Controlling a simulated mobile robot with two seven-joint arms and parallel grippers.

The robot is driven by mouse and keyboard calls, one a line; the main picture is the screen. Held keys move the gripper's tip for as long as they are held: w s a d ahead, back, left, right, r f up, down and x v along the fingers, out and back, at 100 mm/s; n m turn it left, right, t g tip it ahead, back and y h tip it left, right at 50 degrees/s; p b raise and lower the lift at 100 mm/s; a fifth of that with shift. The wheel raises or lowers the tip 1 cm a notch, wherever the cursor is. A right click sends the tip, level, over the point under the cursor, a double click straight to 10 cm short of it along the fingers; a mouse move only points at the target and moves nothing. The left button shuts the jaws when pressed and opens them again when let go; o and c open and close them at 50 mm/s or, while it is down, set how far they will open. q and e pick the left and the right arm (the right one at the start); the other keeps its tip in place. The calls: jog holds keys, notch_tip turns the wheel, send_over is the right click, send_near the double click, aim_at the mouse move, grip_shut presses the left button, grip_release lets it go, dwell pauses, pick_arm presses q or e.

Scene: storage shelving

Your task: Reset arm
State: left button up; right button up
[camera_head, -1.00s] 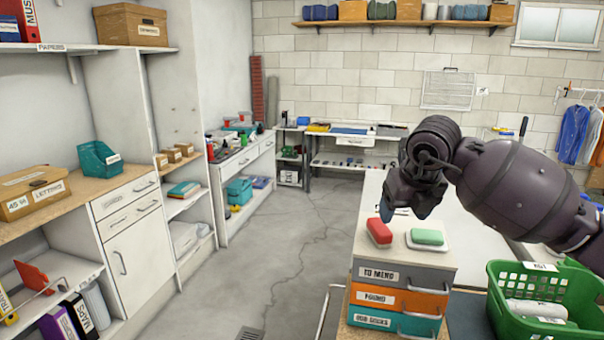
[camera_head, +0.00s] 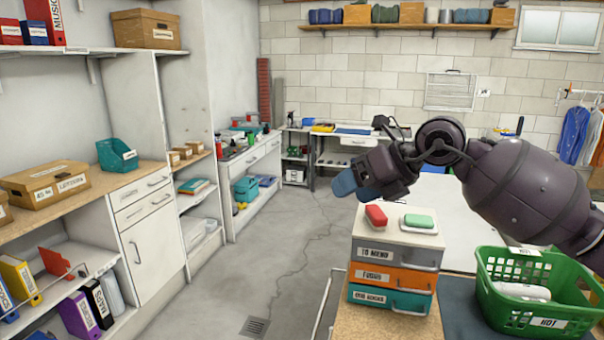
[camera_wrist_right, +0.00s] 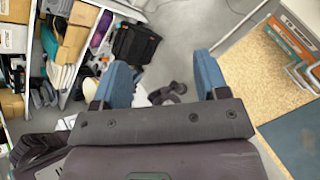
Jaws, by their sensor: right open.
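My right arm comes in from the right in the head view. Its gripper (camera_head: 348,184) hangs in the air left of and above the labelled drawer stack and points left. In the right wrist view the two blue fingers of the right gripper (camera_wrist_right: 162,80) stand wide apart with nothing between them; floor and shelving lie beyond. My left gripper does not show. A red block (camera_head: 376,215) and a green soap-like block on a white dish (camera_head: 418,223) rest on top of the drawer stack (camera_head: 394,258), apart from the gripper.
A green basket (camera_head: 535,320) with a white item inside stands right of the drawers, below my right arm. White cabinets and shelves (camera_head: 150,245) line the left wall. In the right wrist view a black bag (camera_wrist_right: 135,43) lies beyond the fingers.

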jog(key=s+a+r+g+y, duration=0.1)
jog(key=s+a+r+y, duration=0.3)
jog(key=y, duration=0.3)
jog(key=w+d+f+m+t+h, duration=0.2)
jog(key=d+f+m+t, duration=0.2)
jog(key=f+m+t, duration=0.55)
jog(key=w+d+f+m+t+h, duration=0.15)
jog(key=d+m+t, duration=0.4)
jog(key=m, duration=0.85)
jog(key=s+d+f+m+h, duration=0.25)
jog(key=f+m+h, duration=0.2)
jog(key=f, duration=0.35)
jog(key=s+d+f+m+h, duration=0.25)
jog(key=f+m, duration=0.25)
jog(key=f, duration=0.3)
jog(key=s+d+f+m+g+h, duration=0.2)
jog(key=s+d+f+m+g, duration=0.1)
jog(key=s+f, duration=0.9)
jog(key=s+d+f+m+g+h, duration=0.3)
jog(key=s+d+f+m+g, duration=0.1)
jog(key=s+f, duration=0.9)
jog(key=shift+s+d+m+h, duration=0.25)
jog(key=shift+s+m+h, duration=0.1)
jog(key=shift+s+m, duration=0.15)
